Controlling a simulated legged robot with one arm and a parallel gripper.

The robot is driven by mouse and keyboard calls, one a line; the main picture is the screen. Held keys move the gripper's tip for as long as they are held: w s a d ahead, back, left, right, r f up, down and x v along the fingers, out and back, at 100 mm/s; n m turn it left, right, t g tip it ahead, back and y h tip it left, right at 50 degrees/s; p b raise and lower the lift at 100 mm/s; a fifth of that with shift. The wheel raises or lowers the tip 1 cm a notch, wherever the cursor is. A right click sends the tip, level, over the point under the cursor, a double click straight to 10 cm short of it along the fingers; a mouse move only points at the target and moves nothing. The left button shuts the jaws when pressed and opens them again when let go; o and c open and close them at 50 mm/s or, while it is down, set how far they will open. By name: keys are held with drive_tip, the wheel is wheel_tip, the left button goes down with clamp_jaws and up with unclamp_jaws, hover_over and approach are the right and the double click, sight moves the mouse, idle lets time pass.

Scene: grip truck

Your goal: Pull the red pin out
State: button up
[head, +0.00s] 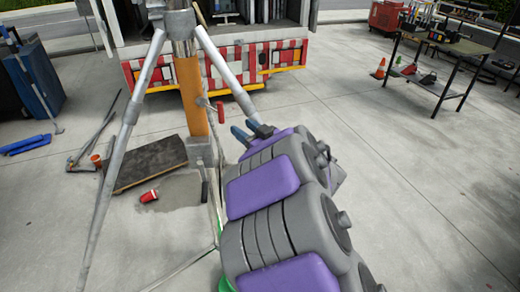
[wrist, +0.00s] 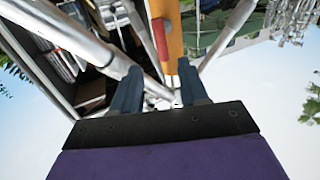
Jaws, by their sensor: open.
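The red pin (head: 220,112) sticks out at the side of the orange post (head: 191,95) under the grey tripod, in the head view. In the wrist view the red pin (wrist: 160,38) lies against the orange post (wrist: 172,30), ahead of my gripper and roughly between its fingers. My gripper (head: 243,131) has blue-grey fingers and is just right of and below the pin in the head view. In the wrist view my gripper (wrist: 158,80) is open, with nothing between its fingers. It looks apart from the pin; the exact distance is unclear.
Grey tripod legs (head: 125,130) spread around the post. A truck with a red-and-white striped bumper (head: 160,75) stands behind. A dark board (head: 150,162) and a red cup (head: 149,196) lie on the ground at left.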

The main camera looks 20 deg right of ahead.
drive_tip(key=shift+d+b+v, duration=0.15)
drive_tip(key=shift+b+v, duration=0.65)
drive_tip(key=shift+v, duration=0.65)
drive_tip(key=shift+d+b+v, duration=0.1)
drive_tip(key=shift+b+v, duration=0.65)
drive_tip(key=shift+v, duration=0.75)
drive_tip(key=shift+c, duration=0.3)
